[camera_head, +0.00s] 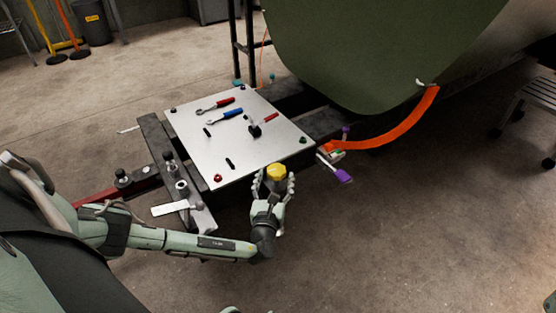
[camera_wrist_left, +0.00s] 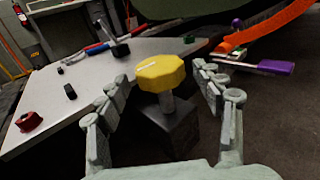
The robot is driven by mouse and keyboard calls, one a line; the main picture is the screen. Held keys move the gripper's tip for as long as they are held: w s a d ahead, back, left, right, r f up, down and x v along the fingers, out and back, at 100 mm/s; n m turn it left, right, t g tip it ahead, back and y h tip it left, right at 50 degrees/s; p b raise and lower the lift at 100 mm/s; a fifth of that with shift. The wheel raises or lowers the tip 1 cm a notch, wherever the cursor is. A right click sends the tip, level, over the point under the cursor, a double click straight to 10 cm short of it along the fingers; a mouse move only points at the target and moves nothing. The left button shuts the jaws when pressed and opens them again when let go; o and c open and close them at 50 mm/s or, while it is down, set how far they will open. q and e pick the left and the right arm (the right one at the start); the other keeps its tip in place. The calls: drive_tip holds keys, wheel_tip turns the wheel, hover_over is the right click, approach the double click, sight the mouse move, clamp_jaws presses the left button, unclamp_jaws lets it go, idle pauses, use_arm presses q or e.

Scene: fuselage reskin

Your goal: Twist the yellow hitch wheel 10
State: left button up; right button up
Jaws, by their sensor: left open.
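The yellow hitch wheel (camera_head: 276,171) is a small faceted knob at the front right edge of the metal plate in the head view. In the left wrist view the wheel (camera_wrist_left: 160,73) sits on a short grey stem above a dark block (camera_wrist_left: 178,132). My left gripper (camera_head: 275,184) is open, with its fingers on both sides of the wheel. In the left wrist view a gap shows between the wheel and each finger of the left gripper (camera_wrist_left: 163,90). My right gripper is not in view.
The metal plate (camera_head: 200,155) carries red and blue handled tools (camera_head: 226,117) and small dark parts. A purple-handled item (camera_head: 343,176) and an orange strap (camera_head: 395,130) lie to the right. The green fuselage panel (camera_head: 370,50) overhangs behind. Floor in front right is clear.

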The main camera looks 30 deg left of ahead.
sight(278, 163)
use_arm(q)
drive_tip(key=b+x, duration=0.1)
drive_tip(key=x, duration=0.5)
drive_tip(key=shift+w+a+r+b, duration=0.1)
drive_tip(key=shift+w+a+b, duration=0.05)
drive_tip(key=shift+w+b, duration=0.2)
drive_tip(key=c, duration=1.3)
drive_tip(key=shift+c, duration=0.3)
